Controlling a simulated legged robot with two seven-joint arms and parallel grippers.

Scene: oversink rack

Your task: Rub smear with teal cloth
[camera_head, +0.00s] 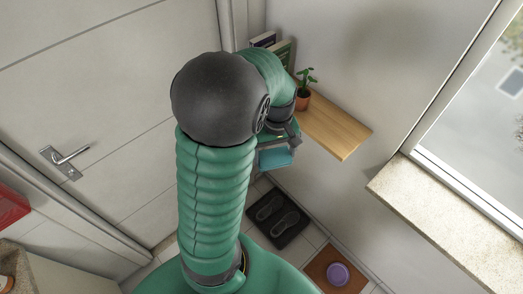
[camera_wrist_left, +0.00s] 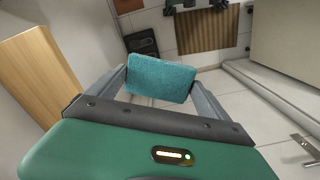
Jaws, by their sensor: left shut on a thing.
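The teal cloth (camera_head: 276,157) is a small flat pad held at the end of my left arm, beside the wooden shelf. My left gripper (camera_head: 280,146) is shut on it. In the left wrist view the teal cloth (camera_wrist_left: 160,79) sits between the two grey fingers of the gripper (camera_wrist_left: 161,84), above the floor and apart from the walls. A faint darker patch (camera_head: 385,38) shows on the upper wall; I cannot tell whether it is the smear or a shadow. My right gripper is not in view.
A wooden shelf (camera_head: 335,128) on the wall holds a potted plant (camera_head: 304,95) and books (camera_head: 268,41). A window with a stone sill (camera_head: 440,222) is at the right. A door (camera_head: 90,120) is at the left. A shoe mat (camera_head: 279,218) and a purple bowl (camera_head: 338,274) are on the floor.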

